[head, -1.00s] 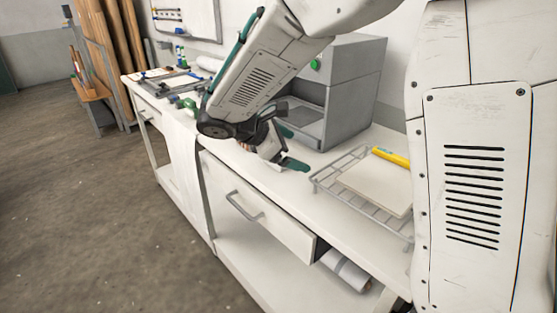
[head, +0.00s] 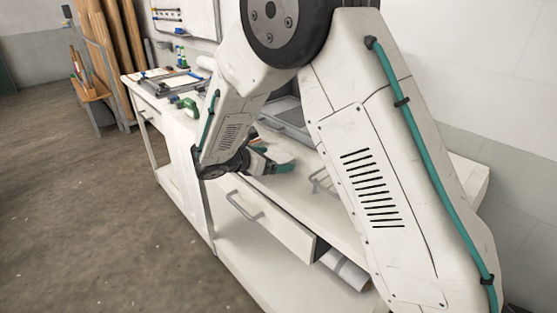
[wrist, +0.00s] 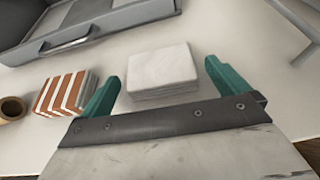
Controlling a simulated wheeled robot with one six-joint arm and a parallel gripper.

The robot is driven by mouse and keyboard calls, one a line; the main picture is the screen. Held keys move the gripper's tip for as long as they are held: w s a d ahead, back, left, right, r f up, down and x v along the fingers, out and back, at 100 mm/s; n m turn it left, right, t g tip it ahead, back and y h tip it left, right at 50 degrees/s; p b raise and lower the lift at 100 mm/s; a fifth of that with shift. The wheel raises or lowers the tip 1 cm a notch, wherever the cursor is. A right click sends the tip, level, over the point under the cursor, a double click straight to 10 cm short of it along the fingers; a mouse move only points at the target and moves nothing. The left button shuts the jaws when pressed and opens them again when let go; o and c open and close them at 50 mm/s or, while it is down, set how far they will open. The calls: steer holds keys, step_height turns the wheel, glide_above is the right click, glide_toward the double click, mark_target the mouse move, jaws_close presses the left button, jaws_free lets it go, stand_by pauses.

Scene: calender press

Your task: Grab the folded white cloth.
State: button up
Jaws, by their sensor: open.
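The folded white cloth (wrist: 162,68) is a neat, flat, square stack on the white table in the wrist view. My gripper (wrist: 160,78) is open, with green fingertips at the left and right of the cloth's near part. Bare table shows between the cloth and the right finger; the left finger is close to the cloth's left side. Whether the fingers are at the cloth's height is hard to tell. In the head view my gripper (head: 273,166) is over the table near its front edge, and the cloth is hidden.
An orange-and-white striped folded cloth (wrist: 66,93) lies just left of the left finger, with a brown roll (wrist: 12,108) beyond it. A grey press tray (wrist: 90,32) is behind. A wire rack (wrist: 296,20) stands at the right. The drawer (head: 255,207) is below the tabletop.

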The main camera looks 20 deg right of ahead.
steer(key=shift+w+d+f, duration=0.15)
steer(key=shift+d+f, duration=0.05)
steer(key=shift+d, duration=0.3)
steer(key=c, duration=1)
steer(key=shift+r, duration=0.1)
